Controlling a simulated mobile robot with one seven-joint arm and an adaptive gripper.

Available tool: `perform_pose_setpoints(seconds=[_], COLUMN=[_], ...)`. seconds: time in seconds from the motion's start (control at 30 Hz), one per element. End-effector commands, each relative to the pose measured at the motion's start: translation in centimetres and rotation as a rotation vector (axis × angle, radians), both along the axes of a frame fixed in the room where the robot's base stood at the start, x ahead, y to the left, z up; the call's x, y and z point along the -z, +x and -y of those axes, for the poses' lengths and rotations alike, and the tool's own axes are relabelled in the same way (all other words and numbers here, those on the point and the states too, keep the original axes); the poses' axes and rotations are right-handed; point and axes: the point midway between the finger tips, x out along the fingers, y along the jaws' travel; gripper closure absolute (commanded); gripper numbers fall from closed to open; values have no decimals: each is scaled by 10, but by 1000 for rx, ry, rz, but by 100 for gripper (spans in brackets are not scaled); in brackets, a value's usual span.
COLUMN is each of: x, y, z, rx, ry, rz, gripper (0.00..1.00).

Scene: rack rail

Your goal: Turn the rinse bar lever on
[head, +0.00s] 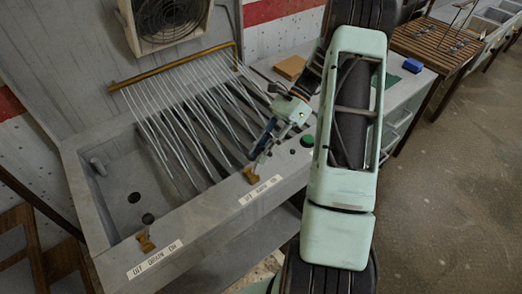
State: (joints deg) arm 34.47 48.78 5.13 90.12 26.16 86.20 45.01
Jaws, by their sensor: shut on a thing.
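The rinse bar lever is the orange-brown lever (250,176) on the sink's front ledge, above a small white label (260,190) whose print is hard to read. My gripper (256,163) reaches down to this lever from the upper right and is shut on it; the fingers partly hide it. The rinse bar (172,67) is a brass-coloured bar along the back of the sink. Many thin pale streams run from it down into the basin.
A second orange-brown lever (146,242) stands at the ledge's left, above another label (155,259). The grey sink (88,205) has dark round holes. A green round button (308,141), a brown block (290,67) and a blue block (412,65) are to the right. The floor at right is clear.

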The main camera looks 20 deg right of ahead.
Motion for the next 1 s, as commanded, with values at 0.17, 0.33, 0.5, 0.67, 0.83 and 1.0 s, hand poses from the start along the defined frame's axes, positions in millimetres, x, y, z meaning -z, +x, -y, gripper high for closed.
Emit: perform_pose_setpoints(seconds=[0.17,0.33,0.5,0.67,0.83,1.0], x=[0,0,-1,-11,-32,-51], y=[1,0,1,6,16,25], z=[1,0,2,14,40,64], rx=[3,2,1,2,2,3], ry=[-2,-1,-2,-3,-5,-5], rz=[1,1,0,2,3,2], gripper=[65,62,62,62,62,62])
